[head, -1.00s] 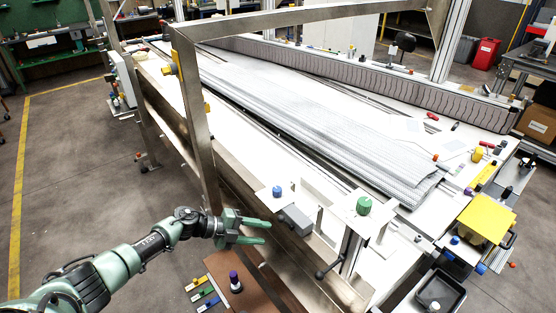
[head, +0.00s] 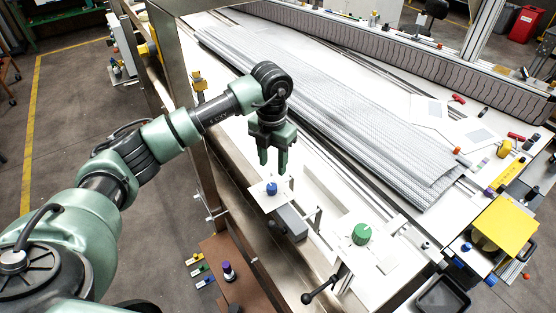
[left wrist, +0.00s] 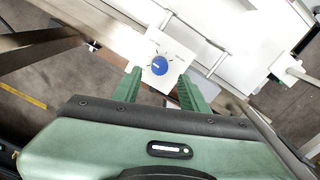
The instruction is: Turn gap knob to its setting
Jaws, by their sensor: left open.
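A blue knob (head: 271,188) sits on a small white plate on a bracket at the near side of the conveyor frame. In the left wrist view the blue knob (left wrist: 159,67) has a white pointer line, and marks stand around it on the plate (left wrist: 172,48). A green knob (head: 361,233) stands on another white plate to the right. My left gripper (head: 271,170) points down above the blue knob's plate, open and empty. In the left wrist view its fingers (left wrist: 158,88) lie on either side of and short of the blue knob, apart from it. My right gripper is not seen.
A metal frame post (head: 190,110) stands left of the knob, behind my arm. A black-ended lever (head: 321,289) sticks out at the near edge. A brown side table (head: 240,270) carries a purple-topped item. Stacked ribbed sheets (head: 330,110) lie on the conveyor.

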